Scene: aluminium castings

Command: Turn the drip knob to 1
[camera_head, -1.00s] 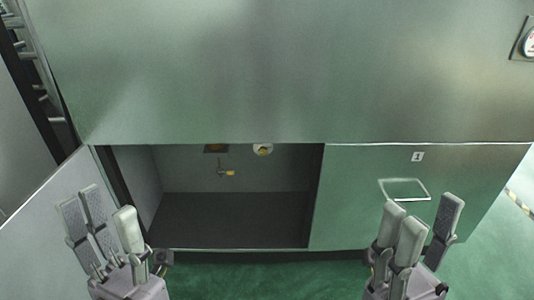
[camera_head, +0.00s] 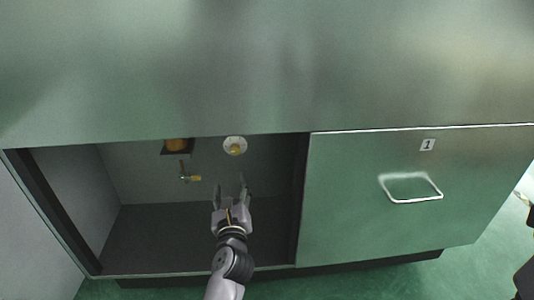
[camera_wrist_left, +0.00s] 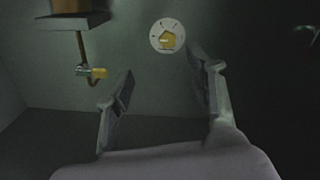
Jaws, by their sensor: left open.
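My right gripper is out of view; only a dark piece, which may be my right arm, shows at the right edge.
A brass valve with a yellow handle (camera_head: 189,178) hangs left of the knob, under a brown-yellow block (camera_head: 177,146). A closed cabinet door (camera_head: 370,220) with a handle (camera_head: 411,188) and a "1" label (camera_head: 428,145) is at the right. The cabinet floor (camera_head: 150,235) is clear.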

